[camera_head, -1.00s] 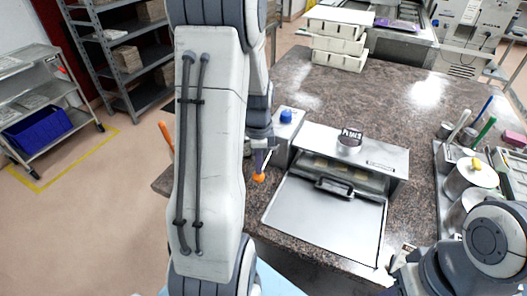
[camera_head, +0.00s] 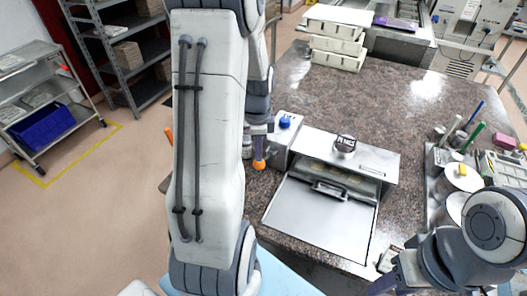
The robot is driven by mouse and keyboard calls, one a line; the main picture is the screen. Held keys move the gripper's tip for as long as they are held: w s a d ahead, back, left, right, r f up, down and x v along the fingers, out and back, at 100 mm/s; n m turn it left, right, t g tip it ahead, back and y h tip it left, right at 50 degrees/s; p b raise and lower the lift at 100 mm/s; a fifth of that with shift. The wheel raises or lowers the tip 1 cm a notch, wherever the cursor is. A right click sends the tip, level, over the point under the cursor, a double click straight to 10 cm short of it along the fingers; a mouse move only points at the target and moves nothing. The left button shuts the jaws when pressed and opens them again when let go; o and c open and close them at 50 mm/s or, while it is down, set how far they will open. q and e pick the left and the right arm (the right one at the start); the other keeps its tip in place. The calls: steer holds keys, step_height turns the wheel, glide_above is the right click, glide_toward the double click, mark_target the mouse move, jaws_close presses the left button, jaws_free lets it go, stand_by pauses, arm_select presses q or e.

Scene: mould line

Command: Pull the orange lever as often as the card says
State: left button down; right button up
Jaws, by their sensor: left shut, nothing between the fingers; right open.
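The orange lever knob (camera_head: 259,164) is at the left side of a grey metal press box (camera_head: 364,157). Its stem is mostly hidden. My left gripper (camera_head: 259,147) is shut and empty, right by the knob; I cannot tell whether they touch. My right gripper (camera_head: 382,286) is at the bottom edge, partly cut off, open, in front of the box and well away from the lever.
A blue button (camera_head: 284,122) tops a grey housing beside the lever. A flat metal plate (camera_head: 318,219) lies before the box. A tray of pots and tools (camera_head: 430,190) stands at right. White trays (camera_head: 337,45) are stacked at the back. The middle countertop is clear.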

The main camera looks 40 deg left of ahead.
arm_select(q)
steer(key=shift+r+p, duration=2)
steer(key=shift+r, duration=0.6)
steer(key=shift+f, duration=0.1)
